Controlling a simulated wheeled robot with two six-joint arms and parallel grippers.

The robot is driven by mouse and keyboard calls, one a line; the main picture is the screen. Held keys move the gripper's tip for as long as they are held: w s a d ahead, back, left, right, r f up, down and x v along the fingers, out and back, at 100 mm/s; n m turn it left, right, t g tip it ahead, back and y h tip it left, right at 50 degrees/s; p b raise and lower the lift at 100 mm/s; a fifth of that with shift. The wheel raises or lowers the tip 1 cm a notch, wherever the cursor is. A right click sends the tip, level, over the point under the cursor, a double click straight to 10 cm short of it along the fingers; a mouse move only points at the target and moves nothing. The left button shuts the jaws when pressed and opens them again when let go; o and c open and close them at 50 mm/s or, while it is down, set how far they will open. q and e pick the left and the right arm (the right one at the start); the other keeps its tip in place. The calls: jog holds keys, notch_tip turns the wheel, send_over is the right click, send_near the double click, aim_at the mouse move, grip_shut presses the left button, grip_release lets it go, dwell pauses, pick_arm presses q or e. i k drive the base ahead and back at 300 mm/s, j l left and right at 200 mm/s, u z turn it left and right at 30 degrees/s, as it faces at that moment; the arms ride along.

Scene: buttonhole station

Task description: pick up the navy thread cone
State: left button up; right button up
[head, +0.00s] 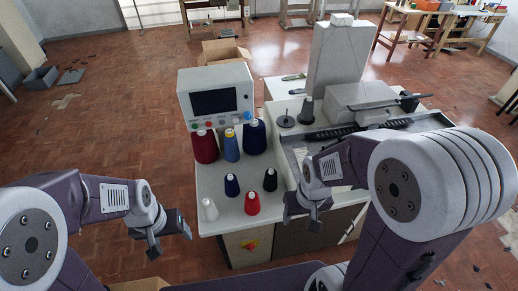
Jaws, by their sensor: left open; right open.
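A large navy thread cone (256,140) stands upright on the white table top (208,181), near its back, just right of a blue cone (231,148). A smaller navy spool (232,187) stands nearer the front. My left gripper (171,243) is open and empty, left of the table's front corner and apart from the cones. My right gripper (302,218) is open and empty near the table's front edge, right of the small spools and apart from the navy cone.
A dark red cone (205,148) stands left of the blue one. White (209,210), red (252,204) and black (270,181) spools stand in front. A control box with a screen (215,100) stands behind. The sewing machine (340,60) is to the right.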

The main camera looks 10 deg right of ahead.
aim_at(232, 190)
jog(key=i+l, duration=0.1)
jog(key=l, duration=0.25)
jog(key=i+l, duration=0.15)
jog(key=l, duration=0.2)
jog(key=i+l+z, duration=0.1)
jog(key=l, duration=0.3)
jog(key=i+l, duration=0.1)
jog(key=l, duration=0.25)
